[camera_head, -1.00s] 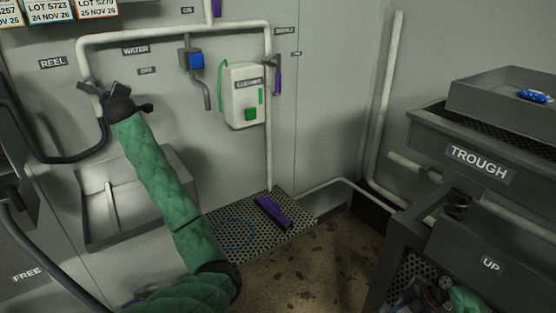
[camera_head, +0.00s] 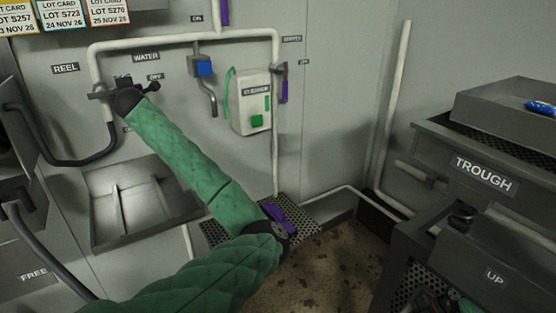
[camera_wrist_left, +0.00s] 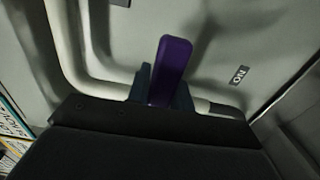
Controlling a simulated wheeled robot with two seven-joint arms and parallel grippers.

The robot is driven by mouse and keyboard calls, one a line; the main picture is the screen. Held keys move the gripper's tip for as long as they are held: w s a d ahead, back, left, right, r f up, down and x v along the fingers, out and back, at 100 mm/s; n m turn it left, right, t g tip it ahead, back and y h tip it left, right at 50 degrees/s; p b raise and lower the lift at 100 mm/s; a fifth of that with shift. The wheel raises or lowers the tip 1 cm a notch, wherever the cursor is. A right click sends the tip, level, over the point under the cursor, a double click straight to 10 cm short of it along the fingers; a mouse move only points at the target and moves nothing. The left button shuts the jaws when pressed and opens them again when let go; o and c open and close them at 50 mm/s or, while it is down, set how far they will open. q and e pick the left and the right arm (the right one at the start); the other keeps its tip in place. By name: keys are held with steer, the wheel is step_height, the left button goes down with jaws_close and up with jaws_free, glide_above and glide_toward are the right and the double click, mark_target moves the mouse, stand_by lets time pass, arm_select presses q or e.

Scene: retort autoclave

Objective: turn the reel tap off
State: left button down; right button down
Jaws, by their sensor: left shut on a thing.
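The reel tap is on the white pipe (camera_head: 95,65) below the REEL label (camera_head: 66,68) on the left of the wall. In the head view my left gripper (camera_head: 110,90) is at the tap and hides most of it. In the left wrist view the purple tap handle (camera_wrist_left: 172,65) stands between the dark blue fingers of my left gripper (camera_wrist_left: 163,92), which is shut on it. An ON label (camera_wrist_left: 238,75) is right of the handle. The OFF label (camera_head: 155,77) shows in the head view, right of my gripper. My right gripper is not clearly seen.
A black hose (camera_head: 60,162) hangs below the tap, above a grey basin (camera_head: 105,215). A blue tap (camera_head: 204,68) and a white cleaner box (camera_head: 247,112) are right on the wall. The trough (camera_head: 490,145) stands at the right. Floor shows between.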

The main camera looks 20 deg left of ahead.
stand_by(0.3)
arm_select(q)
steer(key=c, duration=1.2)
jaws_free()
steer(key=shift+c, duration=0.2)
steer(key=b+v, duration=0.3)
steer(key=v, duration=0.9)
arm_select(e)
step_height(320, 180, down, 3)
steer(key=shift+r, duration=0.1)
